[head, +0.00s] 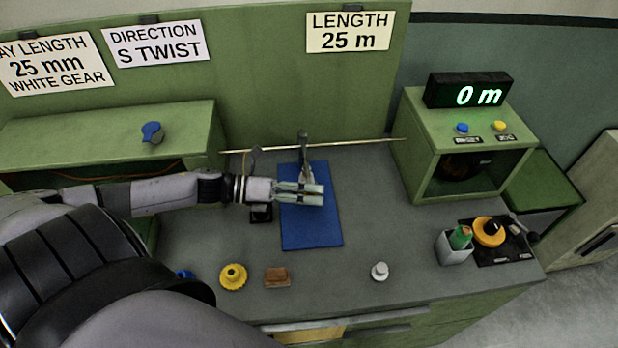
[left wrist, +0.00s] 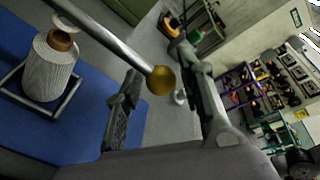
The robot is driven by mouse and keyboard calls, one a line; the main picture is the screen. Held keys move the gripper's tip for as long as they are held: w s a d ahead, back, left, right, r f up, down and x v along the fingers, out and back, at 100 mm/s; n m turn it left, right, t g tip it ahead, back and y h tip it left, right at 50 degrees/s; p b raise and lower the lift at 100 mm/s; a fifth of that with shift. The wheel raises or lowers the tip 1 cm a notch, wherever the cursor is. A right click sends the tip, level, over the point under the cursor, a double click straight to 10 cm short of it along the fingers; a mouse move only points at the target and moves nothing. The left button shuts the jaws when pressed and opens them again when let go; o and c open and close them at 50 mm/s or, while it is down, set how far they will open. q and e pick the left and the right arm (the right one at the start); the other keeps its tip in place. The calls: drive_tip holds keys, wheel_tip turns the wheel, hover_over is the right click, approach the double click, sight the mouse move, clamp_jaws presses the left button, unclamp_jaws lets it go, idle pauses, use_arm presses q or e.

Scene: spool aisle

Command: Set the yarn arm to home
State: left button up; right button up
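The yarn arm appears in the left wrist view as a slim metal rod (left wrist: 115,42) with a brass ball (left wrist: 162,80) at its end. The ball lies between the spread fingers of my left gripper (left wrist: 158,68), with visible gaps at both sides. In the head view my left gripper (head: 320,194) is over the blue mat (head: 312,232), pointing right; it hides most of the yarn arm there. A pale ribbed spool (left wrist: 50,68) stands on the mat inside a thin metal frame in the left wrist view. My right gripper is not in view.
A green cabinet (head: 412,150) with a display reading 0 m (head: 478,95) stands at right. A yellow gear (head: 233,276), brown block (head: 277,277) and small grey knob (head: 379,271) sit along the front. A grey cup (head: 455,248) stands front right.

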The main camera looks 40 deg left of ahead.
use_arm(q)
drive_tip(key=shift+o, duration=0.6)
drive_tip(key=shift+d, duration=0.1)
drive_tip(key=v, duration=1.2)
